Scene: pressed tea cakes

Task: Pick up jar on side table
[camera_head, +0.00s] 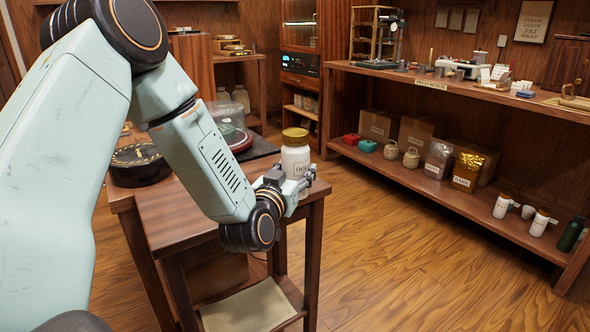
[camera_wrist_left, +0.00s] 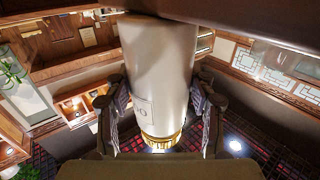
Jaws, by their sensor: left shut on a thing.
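A white jar (camera_head: 295,158) with a gold lid and a dark-lettered label stands upright at the right end of the wooden side table (camera_head: 185,212). My left gripper (camera_head: 290,180) is at the jar's lower part, shut on it. In the left wrist view the white jar (camera_wrist_left: 160,70) fills the middle, with its gold lid toward the bottom of the picture. The fingers of my left gripper (camera_wrist_left: 160,105) press on both its sides. Whether the jar's base touches the tabletop is hidden by the gripper. My right gripper is not in view.
A round black case (camera_head: 138,165) and a glass dome (camera_head: 228,118) are behind the jar on the left. A long wooden bench (camera_head: 470,88) with a lower shelf of bags, bottles and jars runs along the right. The floor (camera_head: 400,245) between is clear.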

